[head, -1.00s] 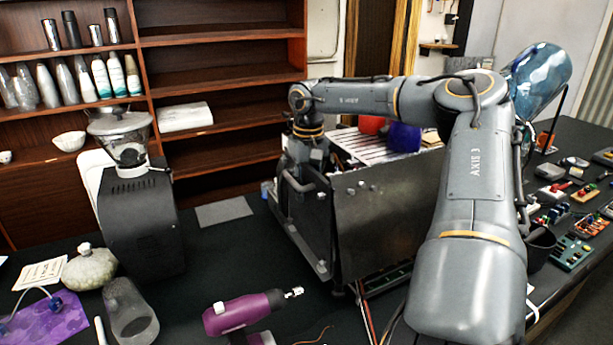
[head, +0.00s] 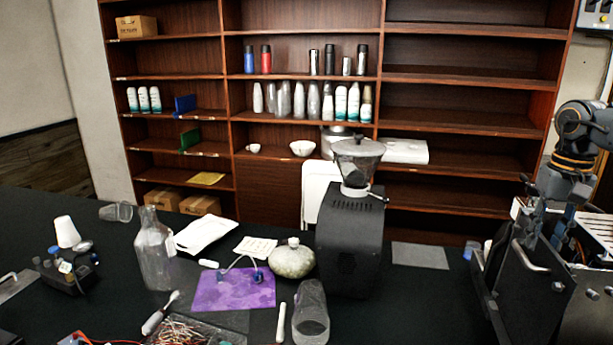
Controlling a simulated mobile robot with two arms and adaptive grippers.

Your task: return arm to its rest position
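My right gripper (head: 555,196) is at the right edge of the head view, pointing down at the top of the dark brewer housing (head: 528,302). Its fingers are dark against dark parts, and I cannot tell whether they are open, shut or touching the housing. Only the wrist end of my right arm (head: 580,130) shows; the rest of it is outside the picture. The brewer housing has a metal handle bar on its left side and is cut off by the right edge. My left gripper and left arm are not in view.
A black grinder (head: 350,235) stands mid-table, left of the brewer. Shelves (head: 470,113) stand behind. The table between grinder and brewer is mostly clear.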

